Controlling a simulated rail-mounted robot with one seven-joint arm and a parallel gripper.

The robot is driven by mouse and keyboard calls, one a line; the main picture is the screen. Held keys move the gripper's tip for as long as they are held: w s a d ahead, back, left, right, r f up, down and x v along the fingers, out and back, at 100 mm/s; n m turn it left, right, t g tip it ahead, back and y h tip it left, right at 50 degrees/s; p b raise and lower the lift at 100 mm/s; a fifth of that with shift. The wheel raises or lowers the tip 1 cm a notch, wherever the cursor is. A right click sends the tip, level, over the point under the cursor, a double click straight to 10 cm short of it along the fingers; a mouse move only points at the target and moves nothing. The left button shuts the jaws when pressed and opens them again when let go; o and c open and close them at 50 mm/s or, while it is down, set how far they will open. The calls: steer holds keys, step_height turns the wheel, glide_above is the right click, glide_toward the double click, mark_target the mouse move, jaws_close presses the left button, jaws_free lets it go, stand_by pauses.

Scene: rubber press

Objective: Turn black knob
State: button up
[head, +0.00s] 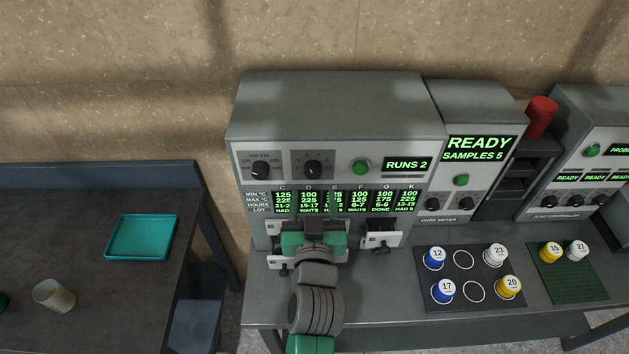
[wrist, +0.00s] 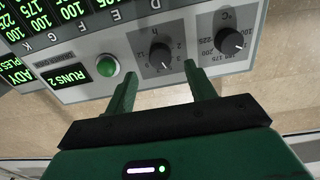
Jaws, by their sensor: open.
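The press panel has two black knobs side by side. The left black knob (head: 261,170), with the °C scale, also shows in the wrist view (wrist: 229,40). The second black knob (head: 312,169), marked with an h scale, shows in the wrist view (wrist: 160,55) between the lines of my two fingers. My gripper (wrist: 160,72) is open and empty. Its fingertips lie either side of this second knob in the picture; contact cannot be told. In the head view my gripper (head: 312,228) is in front of the machine below the knobs, its fingertips hard to make out.
A green button (head: 361,167) and a RUNS 2 display (head: 407,164) sit right of the knobs. Small white-fronted drawers (head: 382,237) stick out below the panel. Labelled pots stand on a dark mat (head: 464,296) at right. A teal tray (head: 142,238) lies on the left table.

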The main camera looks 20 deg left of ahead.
mark_target(313, 174)
steer(key=x, duration=0.5)
steer(key=shift+w+a, duration=0.15)
steer(key=shift+w, duration=0.2)
steer(key=c, duration=1)
steer(key=shift+r, duration=0.1)
steer(key=m+p, duration=0.1)
steer(key=m, duration=0.2)
steer(key=m+p, duration=0.2)
steer(key=m, duration=0.2)
steer(key=shift+r+m, duration=0.1)
steer(key=shift+m, duration=0.3)
steer(key=m+p, duration=0.1)
steer(key=m, duration=0.3)
steer(key=shift+p, duration=0.4)
steer(key=shift+m+p, duration=0.65)
steer(key=shift+m, duration=1.25)
